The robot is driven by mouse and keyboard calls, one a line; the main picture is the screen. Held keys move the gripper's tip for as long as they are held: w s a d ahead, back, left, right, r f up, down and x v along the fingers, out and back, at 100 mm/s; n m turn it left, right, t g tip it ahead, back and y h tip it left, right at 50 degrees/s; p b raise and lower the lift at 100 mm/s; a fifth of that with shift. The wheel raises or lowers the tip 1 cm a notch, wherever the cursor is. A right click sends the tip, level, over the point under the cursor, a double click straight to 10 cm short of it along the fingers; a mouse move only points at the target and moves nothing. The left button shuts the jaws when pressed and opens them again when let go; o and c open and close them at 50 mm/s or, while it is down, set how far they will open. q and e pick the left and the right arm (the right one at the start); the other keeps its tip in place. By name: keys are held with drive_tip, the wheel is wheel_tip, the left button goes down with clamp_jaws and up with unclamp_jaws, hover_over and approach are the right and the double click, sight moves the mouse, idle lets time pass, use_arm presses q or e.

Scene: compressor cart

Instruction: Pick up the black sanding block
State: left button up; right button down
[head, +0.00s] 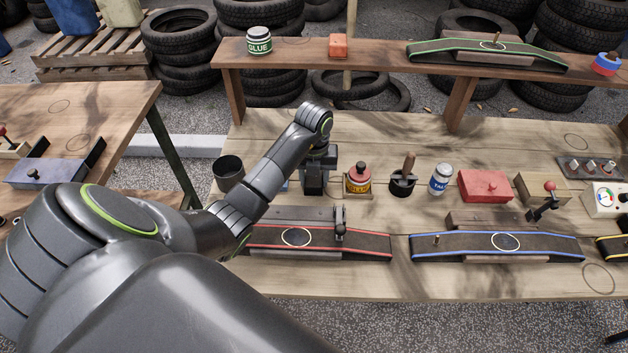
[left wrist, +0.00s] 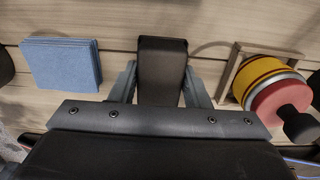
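The black sanding block (left wrist: 162,72) shows in the left wrist view as a dark upright block between the two fingers of my left gripper (left wrist: 160,84). The fingers stand on either side of it, very near its sides, with a thin gap visible at the left. In the head view my left gripper (head: 317,180) points down at the bench, between the dark cup and the yellow and red container. It hides most of the block there. My right gripper is not in view.
A blue pad stack (left wrist: 61,65) lies left of the block, and a yellow and red container (left wrist: 275,88) in a wooden holder is at right. A dark cup (head: 229,172) and a red-edged ramp (head: 350,243) are close by. The raised shelf (head: 380,66) runs behind.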

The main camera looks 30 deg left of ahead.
use_arm(q)
drive_tip(key=shift+c, duration=1.2)
drive_tip(key=shift+r, duration=0.1)
drive_tip(key=shift+r, duration=0.3)
wheel_tip(320, 180, up, 5)
drive_tip(key=shift+r+p, duration=0.15)
drive_tip(key=shift+p, duration=0.2)
wheel_tip(320, 180, up, 2)
drive_tip(key=shift+r+p, duration=0.1)
drive_tip(key=shift+p, duration=1.15)
drive_tip(key=shift+r+p, duration=0.9)
drive_tip(key=shift+p, duration=0.05)
